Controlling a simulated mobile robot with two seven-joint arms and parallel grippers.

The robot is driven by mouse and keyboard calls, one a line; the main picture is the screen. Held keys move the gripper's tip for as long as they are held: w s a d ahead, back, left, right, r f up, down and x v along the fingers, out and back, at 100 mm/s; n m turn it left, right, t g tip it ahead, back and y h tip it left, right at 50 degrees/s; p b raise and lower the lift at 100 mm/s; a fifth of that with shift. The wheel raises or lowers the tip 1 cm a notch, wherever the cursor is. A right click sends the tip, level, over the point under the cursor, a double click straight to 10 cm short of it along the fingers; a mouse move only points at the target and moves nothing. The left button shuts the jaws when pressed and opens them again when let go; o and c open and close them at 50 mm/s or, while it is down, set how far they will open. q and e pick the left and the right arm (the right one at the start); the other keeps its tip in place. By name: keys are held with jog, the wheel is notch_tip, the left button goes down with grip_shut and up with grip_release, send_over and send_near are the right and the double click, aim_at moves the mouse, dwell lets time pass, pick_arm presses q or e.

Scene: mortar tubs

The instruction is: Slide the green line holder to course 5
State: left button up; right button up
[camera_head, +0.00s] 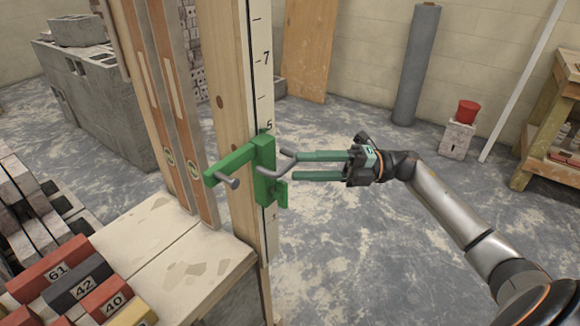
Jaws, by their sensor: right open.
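The green line holder (265,172) is a block with an arm reaching left, mounted on the upright wooden post (228,80) with a numbered white scale (261,85). My left gripper is not in view.
A bench top (175,245) with mortar stains lies left of the post, with numbered bricks (75,290) in front. The floor around my right arm is clear.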

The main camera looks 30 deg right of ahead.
jog(key=v, duration=0.8)
jog(key=shift+s, duration=0.1)
